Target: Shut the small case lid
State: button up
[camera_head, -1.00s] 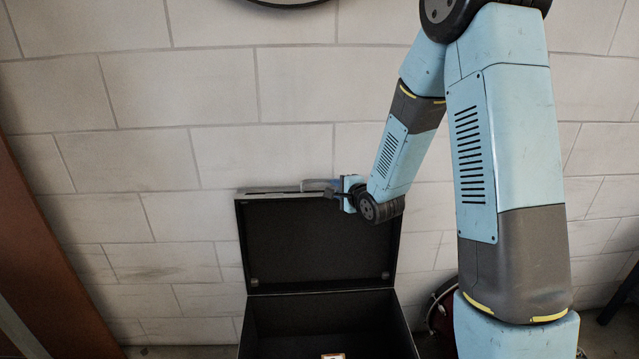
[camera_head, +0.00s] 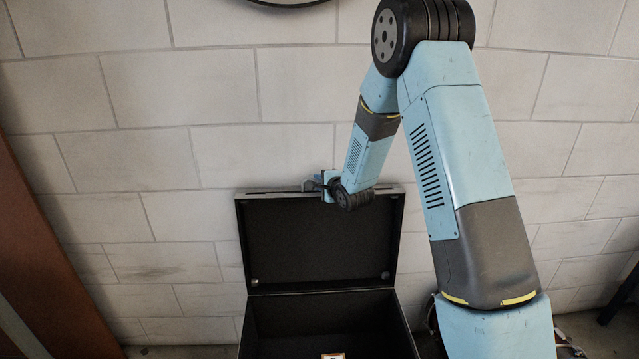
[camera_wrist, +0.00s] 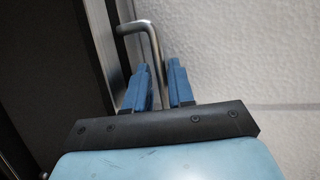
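The small black case (camera_head: 320,312) stands against the wall with its lid (camera_head: 315,240) standing up, open. A bent metal handle (camera_wrist: 153,45) is on the lid's outer upper edge; it shows small in the head view (camera_head: 308,186). My gripper (camera_head: 314,183) is at the lid's top edge by the handle. In the wrist view, my gripper's two blue fingers (camera_wrist: 160,80) stand on either side of the handle's bar, with a narrow gap between them. I cannot tell whether they press on the bar. The dark lid (camera_wrist: 48,75) fills the left of the wrist view.
A pale block wall (camera_head: 200,90) rises close behind the case. A brown panel (camera_head: 40,250) stands at the left. A small light item (camera_head: 333,356) shows inside the case at the bottom edge. The space in front of the lid is clear.

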jog(key=shift+c, duration=0.3)
grip_shut()
